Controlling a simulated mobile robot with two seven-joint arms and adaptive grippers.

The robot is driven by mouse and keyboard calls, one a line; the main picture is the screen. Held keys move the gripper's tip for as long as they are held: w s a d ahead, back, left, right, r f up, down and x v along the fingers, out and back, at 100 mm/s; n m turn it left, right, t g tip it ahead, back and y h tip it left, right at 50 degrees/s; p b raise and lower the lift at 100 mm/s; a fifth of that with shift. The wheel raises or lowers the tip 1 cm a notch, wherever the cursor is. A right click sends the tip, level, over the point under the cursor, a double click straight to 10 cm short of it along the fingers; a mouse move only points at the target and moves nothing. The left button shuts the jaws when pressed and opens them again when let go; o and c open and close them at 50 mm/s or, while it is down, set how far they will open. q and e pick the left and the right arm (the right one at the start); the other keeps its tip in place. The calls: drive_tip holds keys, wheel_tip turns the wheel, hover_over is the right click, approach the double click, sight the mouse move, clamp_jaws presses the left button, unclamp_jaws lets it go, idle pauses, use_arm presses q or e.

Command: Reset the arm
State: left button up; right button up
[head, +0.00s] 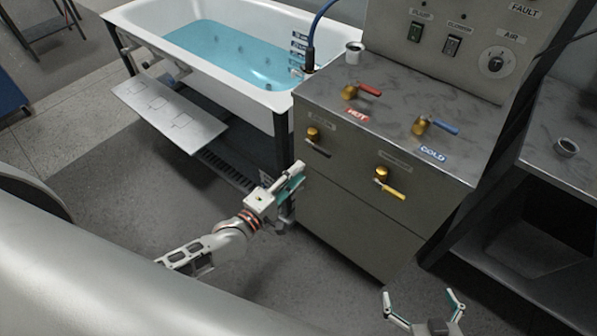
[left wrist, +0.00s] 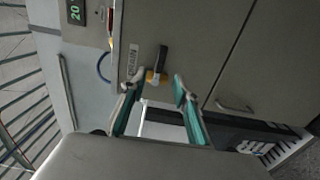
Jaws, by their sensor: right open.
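My left gripper (head: 292,178) is in front of the grey cabinet's lower left side in the head view. In the left wrist view its two teal-lined fingers (left wrist: 154,84) stand apart with nothing between them. Beyond the fingertips is a brass valve with a black handle (left wrist: 159,60), beside a label reading DRAIN. The same valve (head: 313,134) shows in the head view above my left gripper, apart from it. My right gripper (head: 422,296) is at the bottom edge of the head view, fingers spread and empty, over the floor.
The grey cabinet (head: 345,215) carries red HOT (head: 369,90) and blue COLD (head: 444,128) valve handles on top and a yellow-handled valve (head: 390,190) in front. A white bathtub (head: 140,22) with blue water stands behind left. A metal table (head: 560,110) is at right. Floor between is clear.

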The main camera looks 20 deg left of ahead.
idle(0.3)
use_arm(q)
drive_tip(key=s+d+f+m+g, duration=0.2)
drive_tip(key=s+f+m, duration=0.1)
drive_tip(key=s+m, duration=0.3)
drive_tip(key=s+d+f+m+g, duration=0.2)
drive_tip(key=s+m, duration=0.3)
drive_tip(key=s+a+f+m+g+y, duration=0.2)
drive_tip(key=s+a+f+m+y, duration=0.1)
drive_tip(key=s+m, duration=0.4)
drive_tip(key=shift+s+a+f, duration=0.5)
drive_tip(key=shift+a+f, duration=0.1)
drive_tip(key=shift+a, duration=0.6)
